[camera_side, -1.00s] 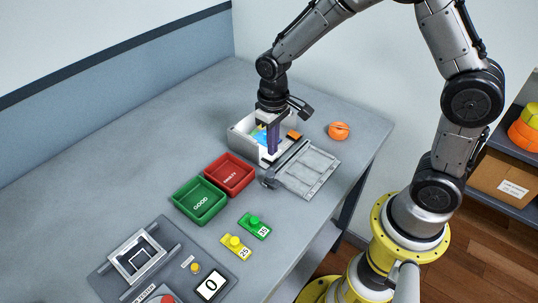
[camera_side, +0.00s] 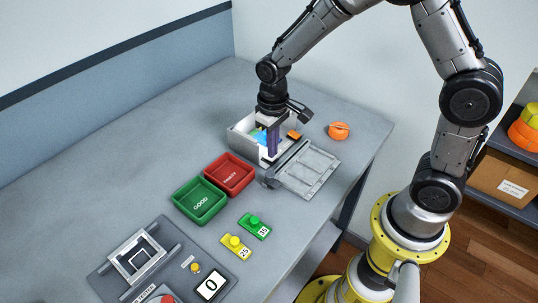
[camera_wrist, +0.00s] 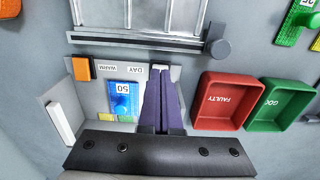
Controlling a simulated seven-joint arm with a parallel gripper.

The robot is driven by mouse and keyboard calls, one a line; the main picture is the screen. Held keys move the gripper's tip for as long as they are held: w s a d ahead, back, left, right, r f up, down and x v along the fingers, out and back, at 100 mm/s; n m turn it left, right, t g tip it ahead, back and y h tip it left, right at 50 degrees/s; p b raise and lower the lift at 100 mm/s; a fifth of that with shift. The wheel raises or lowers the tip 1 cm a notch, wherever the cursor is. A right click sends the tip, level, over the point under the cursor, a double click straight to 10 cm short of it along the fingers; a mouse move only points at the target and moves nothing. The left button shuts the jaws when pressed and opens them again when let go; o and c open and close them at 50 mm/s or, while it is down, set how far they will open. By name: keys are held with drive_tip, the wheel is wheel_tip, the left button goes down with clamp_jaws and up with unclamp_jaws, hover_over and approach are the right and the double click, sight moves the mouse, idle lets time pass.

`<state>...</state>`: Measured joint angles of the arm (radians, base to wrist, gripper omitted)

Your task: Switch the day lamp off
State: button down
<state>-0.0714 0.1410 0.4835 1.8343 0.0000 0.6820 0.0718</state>
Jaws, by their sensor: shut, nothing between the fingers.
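In the wrist view, a panel strip in the box (camera_wrist: 110,69) carries the labels WARM and DAY. An orange block (camera_wrist: 82,68) sits beside WARM. A small pale piece (camera_wrist: 160,70) sits beside DAY, partly hidden by my fingertips. My gripper (camera_wrist: 161,78) is shut and empty, its purple fingers reaching down into the box at the DAY end. It also shows in the side view (camera_side: 272,154). I cannot tell whether the fingertips touch the pale piece. No lamp is clearly visible.
A blue part marked 50 (camera_wrist: 123,100) lies inside the box. Red FAULTY (camera_side: 229,175) and green GOOD (camera_side: 200,201) trays stand nearby. An orange round object (camera_side: 339,131) is to the right. The back left of the table is clear.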

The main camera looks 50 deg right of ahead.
drive_tip(key=shift+f, duration=0.5)
drive_tip(key=shift+r, duration=0.1)
wheel_tip(320, 180, up, 8)
idle(0.8)
drive_tip(key=s+d+r+t, duration=0.2)
drive_tip(key=s+r+t, duration=0.3)
drive_tip(key=r, duration=0.7)
drive_tip(key=s, duration=1.4)
drive_tip(key=shift+s+d+f+t, duration=0.3)
drive_tip(key=shift+s+f, duration=0.1)
drive_tip(key=shift+f, duration=0.05)
